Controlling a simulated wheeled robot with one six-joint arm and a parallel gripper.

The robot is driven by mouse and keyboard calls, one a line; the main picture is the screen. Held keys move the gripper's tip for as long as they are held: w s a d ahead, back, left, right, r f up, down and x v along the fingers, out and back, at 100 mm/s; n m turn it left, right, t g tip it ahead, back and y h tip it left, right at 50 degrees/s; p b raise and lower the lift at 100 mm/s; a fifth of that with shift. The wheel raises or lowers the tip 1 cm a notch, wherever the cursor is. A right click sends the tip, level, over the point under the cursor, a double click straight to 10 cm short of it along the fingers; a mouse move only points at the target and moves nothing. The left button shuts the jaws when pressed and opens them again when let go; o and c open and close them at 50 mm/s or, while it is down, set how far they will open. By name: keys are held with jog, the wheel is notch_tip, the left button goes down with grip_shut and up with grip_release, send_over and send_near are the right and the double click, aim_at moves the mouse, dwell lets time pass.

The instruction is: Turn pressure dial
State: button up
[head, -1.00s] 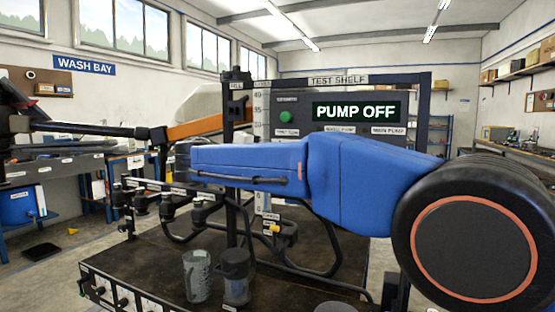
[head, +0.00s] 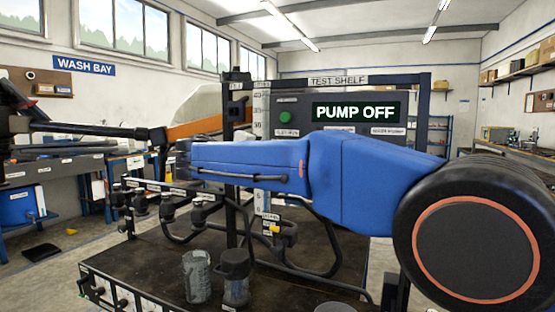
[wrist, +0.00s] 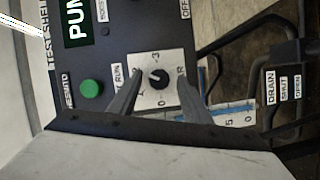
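The pressure dial (wrist: 159,78) is a small black knob on a white scale plate (wrist: 148,91) with numbers, mounted on the dark test panel (wrist: 120,40). My gripper (wrist: 159,72) is open, with one grey finger at each side of the dial in the wrist view. A gap shows between the knob and each finger, so the gripper holds nothing. I cannot tell how far the fingertips are from the panel. In the head view my blue arm hides the dial. The pump display (head: 356,111) reads PUMP OFF.
A green button (wrist: 91,88) sits beside the dial plate; it also shows in the head view (head: 286,117). Drain labels (wrist: 284,86) and dark pipes are at the right in the wrist view. Two cups (head: 197,277) (head: 235,280) stand on the dark bench (head: 160,262).

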jog(key=v, duration=1.7)
jog(key=shift+s, duration=0.25)
jog(key=shift+a+f, duration=0.1)
jog(key=shift+a, duration=0.05)
jog(key=w+d+f+g+y, duration=0.15)
jog(key=d+f, duration=0.35)
jog(key=d, duration=0.8)
jog(key=d+f+g+y, duration=0.1)
jog(key=d+f+g, duration=0.25)
jog(key=d, duration=0.95)
jog(key=s+d+f+g+y, duration=0.2)
jog(key=s+d+f, duration=0.2)
jog(key=d+f, duration=0.4)
jog(key=s+d+f+m+g+y, duration=0.2)
jog(key=s+d+f+m+y, duration=0.1)
jog(key=s+d+f, duration=0.7)
jog(key=s+d+f+m+t+y, duration=0.1)
jog(key=s+f+m+y, duration=0.2)
jog(key=s+f, duration=0.8)
jog(key=s, duration=0.3)
jog(key=shift+d+f+m+y, duration=0.2)
jog(key=shift+f+m+y, duration=0.15)
jog(key=shift+f+m, duration=0.05)
